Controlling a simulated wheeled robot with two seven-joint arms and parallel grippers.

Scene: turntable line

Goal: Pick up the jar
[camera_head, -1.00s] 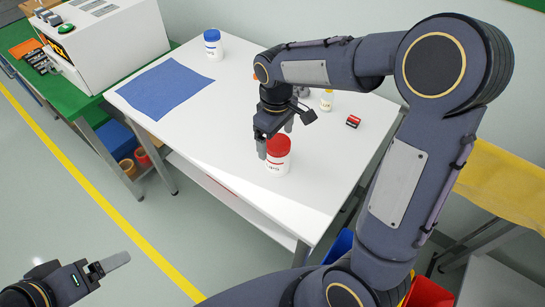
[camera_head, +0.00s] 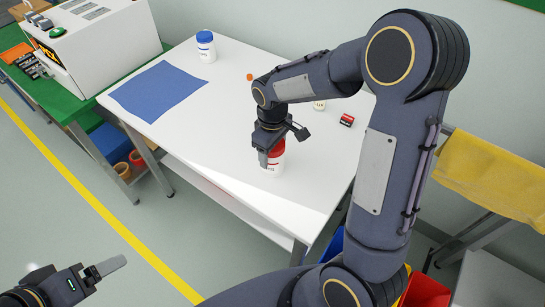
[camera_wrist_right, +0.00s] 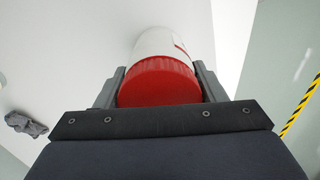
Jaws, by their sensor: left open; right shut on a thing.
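A white jar with a red lid (camera_head: 273,168) stands upright on the white table (camera_head: 225,130). My right gripper (camera_head: 269,157) is over it from above, and in the right wrist view its two fingers (camera_wrist_right: 162,88) are shut on either side of the red lid (camera_wrist_right: 160,82). The jar's base seems still at the table top; any gap below it cannot be told. Another white jar, with a blue lid (camera_head: 206,46), stands at the table's far left. My left gripper (camera_head: 104,270) is open and empty at the lower left, away from the table.
A blue cloth (camera_head: 160,90) lies flat on the table's left. A red-and-black block (camera_head: 347,120), a small pale container (camera_head: 319,105) and an orange item (camera_head: 249,76) lie behind my right arm. A crumpled grey item (camera_wrist_right: 25,125) shows in the right wrist view. The table front is clear.

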